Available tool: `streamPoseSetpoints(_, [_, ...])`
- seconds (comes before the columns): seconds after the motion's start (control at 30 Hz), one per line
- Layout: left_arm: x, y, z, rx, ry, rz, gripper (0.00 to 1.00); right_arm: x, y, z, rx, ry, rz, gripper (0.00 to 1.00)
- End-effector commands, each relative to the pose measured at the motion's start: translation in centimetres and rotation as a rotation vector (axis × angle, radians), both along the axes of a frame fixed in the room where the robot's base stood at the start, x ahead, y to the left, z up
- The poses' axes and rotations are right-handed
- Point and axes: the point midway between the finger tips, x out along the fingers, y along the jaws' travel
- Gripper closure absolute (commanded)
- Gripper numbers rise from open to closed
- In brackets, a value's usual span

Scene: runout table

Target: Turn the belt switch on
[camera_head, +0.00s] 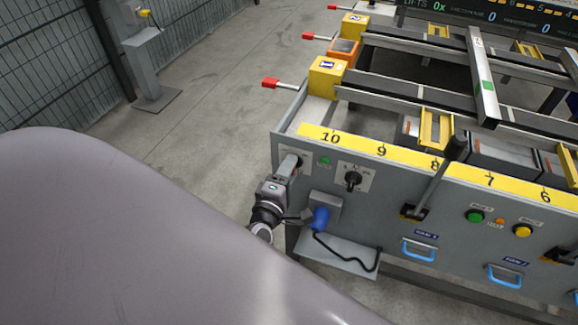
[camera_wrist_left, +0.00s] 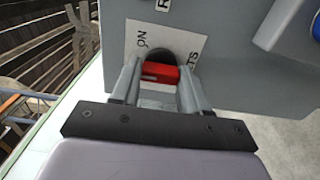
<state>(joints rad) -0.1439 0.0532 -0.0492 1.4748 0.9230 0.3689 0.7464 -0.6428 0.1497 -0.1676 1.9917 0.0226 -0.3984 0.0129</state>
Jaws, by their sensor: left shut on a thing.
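The belt switch shows in the left wrist view as a red handle (camera_wrist_left: 160,75) on a dark round base. Its white plate (camera_wrist_left: 192,42) carries "ON" and a partly hidden word ending in "LTS". My left gripper (camera_wrist_left: 158,80) has one finger on each side of the red handle and is shut on it. In the head view, my left gripper (camera_head: 291,166) is at the left end of the grey control panel (camera_head: 395,190) and covers most of the switch there. My right gripper is in neither view.
A small green button (camera_head: 325,160) and a black rotary knob (camera_head: 353,181) sit right of the switch. A blue handset (camera_head: 320,218) hangs below. A tall lever (camera_head: 435,180) stands out from the panel further right. Open floor (camera_head: 200,105) lies to the left.

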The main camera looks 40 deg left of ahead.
Motion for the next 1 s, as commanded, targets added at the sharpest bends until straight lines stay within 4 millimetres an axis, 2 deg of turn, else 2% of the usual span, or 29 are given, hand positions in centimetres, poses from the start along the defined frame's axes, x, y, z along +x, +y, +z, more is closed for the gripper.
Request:
streamPoseSetpoints(0.4, [0.0, 0.0, 0.2, 0.384, 0.095, 0.000, 0.86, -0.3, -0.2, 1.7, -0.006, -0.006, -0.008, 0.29])
streamPoseSetpoints(0.6, [-0.1, 0.0, 0.1, 0.547, 0.134, 0.000, 0.86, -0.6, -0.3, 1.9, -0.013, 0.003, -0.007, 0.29])
streamPoseSetpoints(1.0, [0.0, 0.0, 0.0, 0.753, 0.183, -0.001, 0.86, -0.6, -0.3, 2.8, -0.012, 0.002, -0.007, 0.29])
